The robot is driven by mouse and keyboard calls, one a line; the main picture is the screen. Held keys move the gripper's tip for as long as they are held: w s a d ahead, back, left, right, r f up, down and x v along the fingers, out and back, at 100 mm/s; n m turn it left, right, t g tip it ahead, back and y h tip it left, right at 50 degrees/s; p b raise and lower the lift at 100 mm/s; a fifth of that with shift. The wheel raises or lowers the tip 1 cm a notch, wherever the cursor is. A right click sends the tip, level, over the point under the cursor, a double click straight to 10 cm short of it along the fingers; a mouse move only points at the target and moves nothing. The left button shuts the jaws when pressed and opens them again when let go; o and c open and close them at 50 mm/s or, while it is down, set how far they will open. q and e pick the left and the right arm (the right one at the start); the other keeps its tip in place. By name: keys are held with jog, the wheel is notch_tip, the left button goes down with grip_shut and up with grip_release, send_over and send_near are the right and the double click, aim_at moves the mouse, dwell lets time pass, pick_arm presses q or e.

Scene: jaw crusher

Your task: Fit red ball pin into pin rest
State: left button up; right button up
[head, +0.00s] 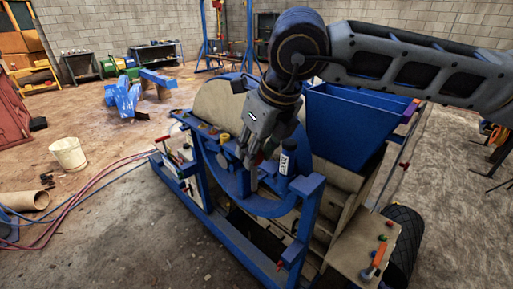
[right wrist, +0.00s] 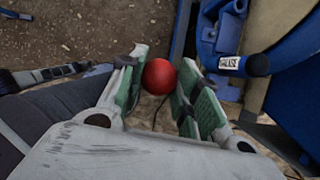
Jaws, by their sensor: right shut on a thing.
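The red ball pin shows its round red head (right wrist: 158,76) between the green-padded fingers of my right gripper (right wrist: 156,88) in the right wrist view. The gripper is shut on the pin; the shaft is mostly hidden beneath the ball. In the head view my right gripper (head: 250,160) points down over the blue front frame of the crusher (head: 225,178), left of a dark labelled bottle (head: 287,158). I cannot make out the pin rest clearly, nor whether the pin touches it. My left gripper is not in view.
A blue hopper (head: 350,122) stands behind the gripper. The labelled bottle (right wrist: 232,63) is close to the right finger in the wrist view. A small shelf with coloured knobs (head: 365,250) is at lower right.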

jog(key=m, duration=0.1)
jog(key=m+h, duration=0.1)
jog(key=m+t, duration=0.1)
jog(key=m, duration=0.1)
jog(key=shift+a, duration=0.25)
jog(key=m+h, duration=0.1)
jog(key=m, duration=0.1)
jog(key=m+h, duration=0.1)
jog(key=m, duration=0.1)
jog(key=shift+a+f+m, duration=0.15)
jog(key=shift+m, duration=0.25)
jog(key=m+h, duration=0.2)
jog(key=m, duration=0.2)
jog(key=shift+a+m, duration=0.15)
jog(key=shift+m, duration=0.25)
jog(key=shift+w+m+g+h, duration=0.1)
jog(key=shift+m+g+h, duration=0.3)
jog(key=shift+m, duration=0.7)
jog(key=shift+m, duration=0.5)
